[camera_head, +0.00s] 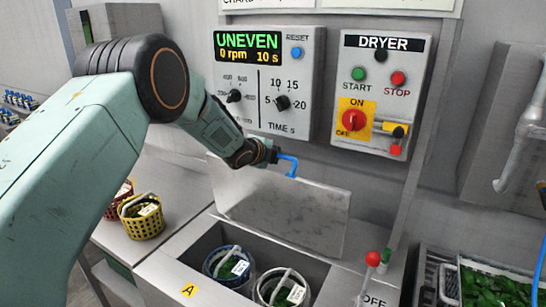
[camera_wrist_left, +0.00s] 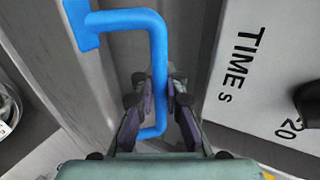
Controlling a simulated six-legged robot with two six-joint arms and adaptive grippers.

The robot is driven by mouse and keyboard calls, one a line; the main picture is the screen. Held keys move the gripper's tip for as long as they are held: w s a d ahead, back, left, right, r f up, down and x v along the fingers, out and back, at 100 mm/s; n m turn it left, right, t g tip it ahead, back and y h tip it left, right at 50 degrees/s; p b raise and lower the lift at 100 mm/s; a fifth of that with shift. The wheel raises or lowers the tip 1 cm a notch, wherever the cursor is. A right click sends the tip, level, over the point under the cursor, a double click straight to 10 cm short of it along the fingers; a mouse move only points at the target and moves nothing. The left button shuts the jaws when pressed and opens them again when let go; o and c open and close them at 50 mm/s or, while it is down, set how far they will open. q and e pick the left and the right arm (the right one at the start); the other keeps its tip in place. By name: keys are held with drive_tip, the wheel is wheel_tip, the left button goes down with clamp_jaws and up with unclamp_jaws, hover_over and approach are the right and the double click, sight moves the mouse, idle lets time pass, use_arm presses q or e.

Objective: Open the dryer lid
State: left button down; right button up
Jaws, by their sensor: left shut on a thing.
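The dryer lid (camera_head: 285,210) is a grey metal plate. It stands raised and leans back behind the dryer opening (camera_head: 213,240), which is uncovered. A blue bent handle (camera_head: 291,163) sticks up at the lid's top edge. My left gripper (camera_head: 272,155) reaches in from the left and is shut on the handle's end. In the left wrist view the blue handle (camera_wrist_left: 125,20) runs down between the fingers of the gripper (camera_wrist_left: 160,90). Two baskets of greens, one blue-rimmed (camera_head: 229,266) and one pale (camera_head: 282,288), sit inside the opening. My right gripper is out of view.
The display panel (camera_head: 266,80) reads UNEVEN, 0 rpm, 10 s. The DRYER panel (camera_head: 381,90) with buttons and a red switch is right of it. Yellow (camera_head: 141,216) and red (camera_head: 122,192) baskets stand on the left counter. A red-knobbed lever (camera_head: 373,259) is at front right, near a greens tray (camera_head: 492,285).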

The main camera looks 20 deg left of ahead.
use_arm(q)
drive_tip(key=w+p, duration=0.2)
drive_tip(key=w, duration=0.1)
drive_tip(key=w+p, duration=0.1)
drive_tip(key=shift+w+d+r, duration=0.1)
drive_tip(key=shift+w+d, duration=0.1)
drive_tip(key=shift+d, duration=0.1)
drive_tip(key=shift+w, duration=0.1)
drive_tip(key=c, duration=1.4)
unclamp_jaws()
drive_tip(key=shift+f, duration=0.25)
